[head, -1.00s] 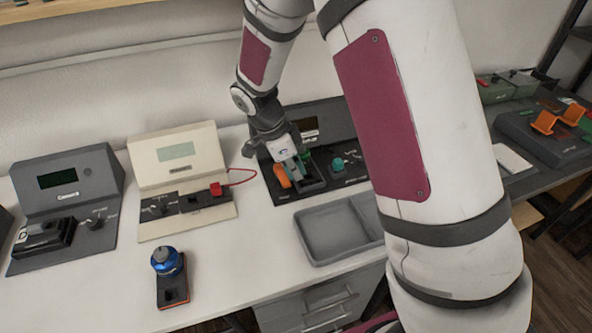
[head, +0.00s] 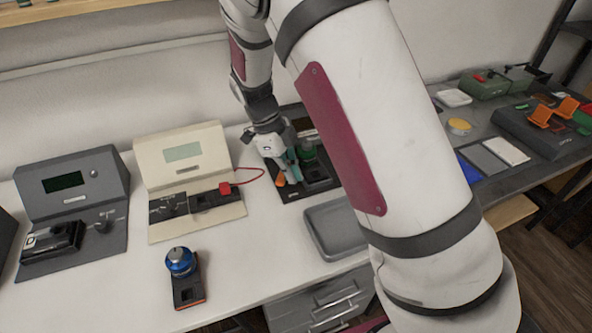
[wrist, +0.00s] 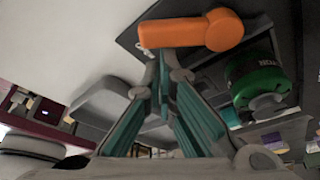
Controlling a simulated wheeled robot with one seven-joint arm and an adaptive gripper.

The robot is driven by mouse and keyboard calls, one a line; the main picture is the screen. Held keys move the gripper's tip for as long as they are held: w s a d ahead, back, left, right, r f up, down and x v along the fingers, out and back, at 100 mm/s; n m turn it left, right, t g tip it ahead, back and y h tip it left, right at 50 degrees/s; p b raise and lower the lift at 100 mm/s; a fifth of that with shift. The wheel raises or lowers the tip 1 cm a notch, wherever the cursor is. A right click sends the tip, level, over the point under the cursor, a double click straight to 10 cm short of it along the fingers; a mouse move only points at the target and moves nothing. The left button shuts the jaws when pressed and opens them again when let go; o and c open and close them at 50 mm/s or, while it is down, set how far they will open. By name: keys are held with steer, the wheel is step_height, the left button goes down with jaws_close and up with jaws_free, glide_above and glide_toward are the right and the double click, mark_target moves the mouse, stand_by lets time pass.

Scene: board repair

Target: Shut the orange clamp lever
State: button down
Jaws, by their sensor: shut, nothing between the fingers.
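The orange clamp lever (wrist: 190,32) lies across the top of the wrist view, just beyond my fingertips, on a dark device. In the head view a bit of the orange lever (head: 281,181) shows beside my gripper (head: 291,168), at the left front of the dark device (head: 290,194). In the wrist view my gripper (wrist: 163,62) has its teal-padded fingers together with nothing between them. The fingertips are close to the lever's left part; I cannot tell whether they touch it. A green cylindrical part (wrist: 258,80) sits right of the fingers. My arm hides part of the device.
A grey tray (head: 325,236) stands in front of the device. A cream unit (head: 185,150) with a red plug (head: 225,188) and cable is to its left. A blue-knobbed part (head: 180,262) stands near the front edge. A side bench at right holds other orange levers (head: 555,112).

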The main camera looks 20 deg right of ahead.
steer(key=shift+w+a+m+p, duration=0.1)
steer(key=shift+a+m+p, duration=0.35)
steer(key=shift+m, duration=0.15)
steer(key=shift+w+a+p, duration=0.25)
steer(key=shift+a+p, duration=0.15)
steer(key=shift+a, duration=0.25)
steer(key=shift+w+d, duration=0.1)
steer(key=shift+d, duration=0.05)
steer(key=shift+w+d, duration=0.4)
steer(key=shift+d, duration=0.1)
